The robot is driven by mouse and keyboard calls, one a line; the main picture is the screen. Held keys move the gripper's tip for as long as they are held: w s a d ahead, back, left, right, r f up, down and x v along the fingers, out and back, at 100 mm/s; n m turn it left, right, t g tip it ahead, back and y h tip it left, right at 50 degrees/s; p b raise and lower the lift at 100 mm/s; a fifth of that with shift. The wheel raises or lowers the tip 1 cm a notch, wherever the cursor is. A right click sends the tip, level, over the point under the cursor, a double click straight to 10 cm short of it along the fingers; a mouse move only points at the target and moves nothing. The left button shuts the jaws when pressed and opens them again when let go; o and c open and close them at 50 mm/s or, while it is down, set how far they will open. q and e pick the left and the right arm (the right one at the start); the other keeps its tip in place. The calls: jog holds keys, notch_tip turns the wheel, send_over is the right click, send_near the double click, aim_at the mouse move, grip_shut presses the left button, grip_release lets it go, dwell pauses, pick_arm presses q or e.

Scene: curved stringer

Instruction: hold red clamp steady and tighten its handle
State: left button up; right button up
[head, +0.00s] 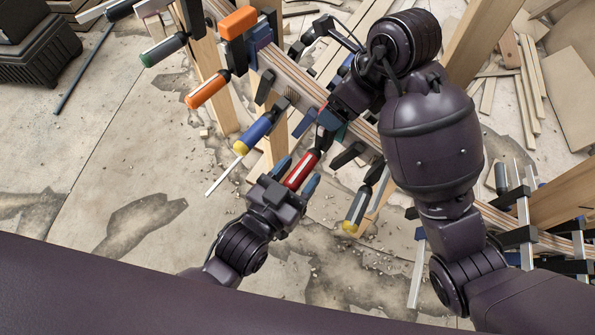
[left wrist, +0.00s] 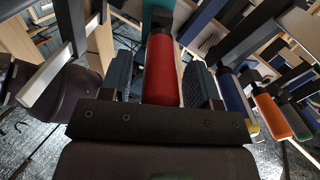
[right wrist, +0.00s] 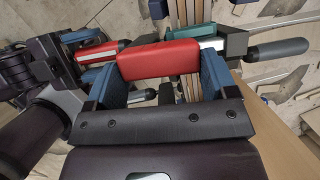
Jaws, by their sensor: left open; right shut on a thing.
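The red clamp's handle (head: 301,170) points down toward the front from the curved wooden stringer in the head view. My left gripper (head: 297,176) is open, with its blue-padded fingers on either side of that handle. In the left wrist view the red handle (left wrist: 161,72) stands between the fingers, with gaps on both sides. My right gripper (right wrist: 160,68) is shut on the red clamp's red block (right wrist: 158,60), seen between its fingers in the right wrist view. In the head view my right arm largely hides this grip.
A blue-handled clamp (head: 253,132) and an orange-handled clamp (head: 208,89) sit left of the red one. A yellow-tipped clamp (head: 356,210) hangs to its right. Wooden posts (head: 205,60) support the stringer. Planks (head: 527,90) lie at the right. The concrete floor in front is open.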

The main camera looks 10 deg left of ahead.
pick_arm(q)
jog(key=v, duration=1.2)
dwell(0.3)
jog(key=shift+v, duration=1.05)
pick_arm(e)
jog(key=o, duration=1.2)
jog(key=shift+r, duration=0.1)
